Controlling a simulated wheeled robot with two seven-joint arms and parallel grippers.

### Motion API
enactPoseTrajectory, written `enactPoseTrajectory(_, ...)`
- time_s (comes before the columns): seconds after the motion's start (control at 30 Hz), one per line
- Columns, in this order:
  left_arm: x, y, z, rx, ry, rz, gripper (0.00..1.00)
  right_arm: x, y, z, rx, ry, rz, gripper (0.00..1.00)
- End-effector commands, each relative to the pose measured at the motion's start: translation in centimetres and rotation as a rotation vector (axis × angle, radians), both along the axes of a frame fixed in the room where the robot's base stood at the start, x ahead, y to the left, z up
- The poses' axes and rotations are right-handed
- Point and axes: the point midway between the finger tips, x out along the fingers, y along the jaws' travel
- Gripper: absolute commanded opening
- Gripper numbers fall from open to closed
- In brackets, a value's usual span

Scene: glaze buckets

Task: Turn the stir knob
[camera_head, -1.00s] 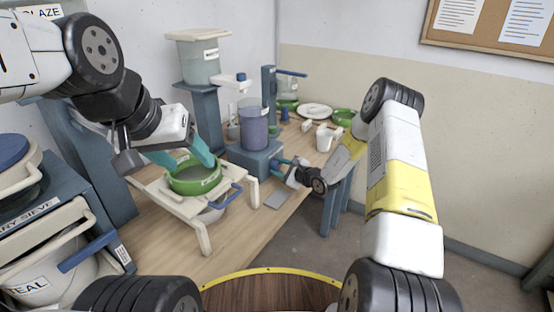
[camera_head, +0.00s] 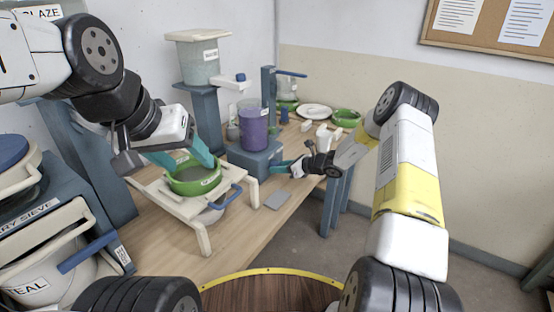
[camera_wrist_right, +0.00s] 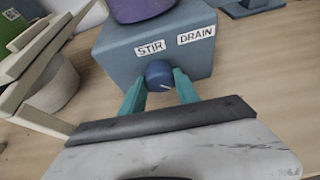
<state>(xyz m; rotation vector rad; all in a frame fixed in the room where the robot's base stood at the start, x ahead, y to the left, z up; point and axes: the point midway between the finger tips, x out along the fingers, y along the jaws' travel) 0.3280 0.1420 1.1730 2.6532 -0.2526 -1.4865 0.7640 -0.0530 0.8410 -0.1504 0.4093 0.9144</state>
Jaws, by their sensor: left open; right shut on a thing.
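The blue stir knob (camera_wrist_right: 159,74) sits on the front of a blue-grey box (camera_head: 252,158) below a "STIR" label (camera_wrist_right: 150,48); a "DRAIN" label (camera_wrist_right: 196,36) is beside it. A clear container with purple liquid (camera_head: 254,132) stands on the box. My right gripper (camera_wrist_right: 160,82) is shut on the knob, one teal finger on each side; in the head view the arm hides the knob. My left gripper (camera_head: 186,160) is open, its teal fingers over a green sieve bowl (camera_head: 194,182) on a cream stand.
The cream stand (camera_head: 188,206) has a container with a blue handle (camera_head: 226,202) beneath it. A grey flat plate (camera_head: 278,201) lies on the wooden bench (camera_head: 236,236). Green bowls, a white plate (camera_head: 314,111) and a white pitcher (camera_head: 326,135) stand at the back.

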Motion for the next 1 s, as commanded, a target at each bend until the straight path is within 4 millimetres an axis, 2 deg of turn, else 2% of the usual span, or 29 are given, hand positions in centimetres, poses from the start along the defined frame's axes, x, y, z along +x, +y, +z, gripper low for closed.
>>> enactPoseTrajectory(0.6,0.0,0.0,0.0,0.0,0.0,0.0,0.59,0.35,-0.34,-0.17,0.334,0.461,-0.003,0.0)
enactPoseTrajectory(1.0,0.0,0.0,0.0,0.0,0.0,0.0,0.59,0.43,-0.39,-0.21,0.473,0.651,-0.006,0.0)
